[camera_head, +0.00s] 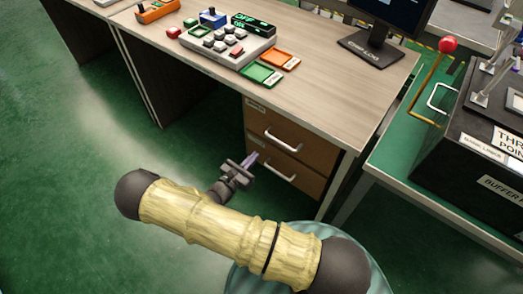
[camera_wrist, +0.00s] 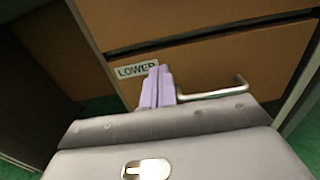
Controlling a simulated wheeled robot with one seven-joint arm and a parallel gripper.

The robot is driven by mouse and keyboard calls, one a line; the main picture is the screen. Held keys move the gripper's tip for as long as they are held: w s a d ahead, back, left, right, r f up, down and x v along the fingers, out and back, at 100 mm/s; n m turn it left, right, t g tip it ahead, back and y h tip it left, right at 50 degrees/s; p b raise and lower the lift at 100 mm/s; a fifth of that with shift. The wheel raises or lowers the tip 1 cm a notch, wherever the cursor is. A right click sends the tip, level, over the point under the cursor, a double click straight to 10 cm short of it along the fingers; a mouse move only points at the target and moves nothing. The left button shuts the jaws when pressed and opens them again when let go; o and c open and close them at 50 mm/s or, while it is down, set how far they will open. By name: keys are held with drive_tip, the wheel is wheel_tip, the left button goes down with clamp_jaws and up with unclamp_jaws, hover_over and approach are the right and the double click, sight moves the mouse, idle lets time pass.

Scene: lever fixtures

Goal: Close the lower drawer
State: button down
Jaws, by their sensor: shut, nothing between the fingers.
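The lower drawer (camera_head: 291,174) is a brown front with a silver bar handle (camera_head: 280,173), below the upper drawer in the desk's right side. In the wrist view the lower drawer (camera_wrist: 225,70) carries a "LOWER" label (camera_wrist: 137,71), and its handle (camera_wrist: 215,92) is partly hidden behind my gripper. My gripper (camera_head: 254,160) is in front of the drawer at its left part. In the wrist view its purple fingers (camera_wrist: 158,84) are together with nothing between them, just left of the handle and by the label. Whether they touch the front, I cannot tell.
The upper drawer (camera_head: 290,134) has its own handle. The desk top (camera_head: 210,80) holds a button box, coloured trays and a monitor (camera_head: 375,40). A green side table (camera_head: 400,150) with a black box stands to the right. Green floor (camera_head: 80,150) is free at left.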

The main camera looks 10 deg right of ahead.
drive_tip(key=p+v, duration=0.1)
drive_tip(key=v, duration=0.7)
drive_tip(key=shift+s+a, duration=0.25)
drive_tip(key=shift+s, duration=0.1)
drive_tip(key=s+d+r+m+g+y, duration=0.4)
drive_tip(key=s+d+r+m+g, duration=0.2)
drive_tip(key=d+r+m+g, duration=0.5)
wheel_tip(320, 180, up, 13)
drive_tip(key=s+d+m+t+y, duration=0.25)
drive_tip(key=m+y, duration=0.75)
drive_tip(key=m, duration=0.5)
wheel_tip(320, 180, up, 30)
drive_tip(key=p, duration=2.9)
drive_tip(key=shift+s+g+p, duration=0.2)
drive_tip(key=shift+g+p, duration=0.15)
drive_tip(key=shift+p, duration=0.05)
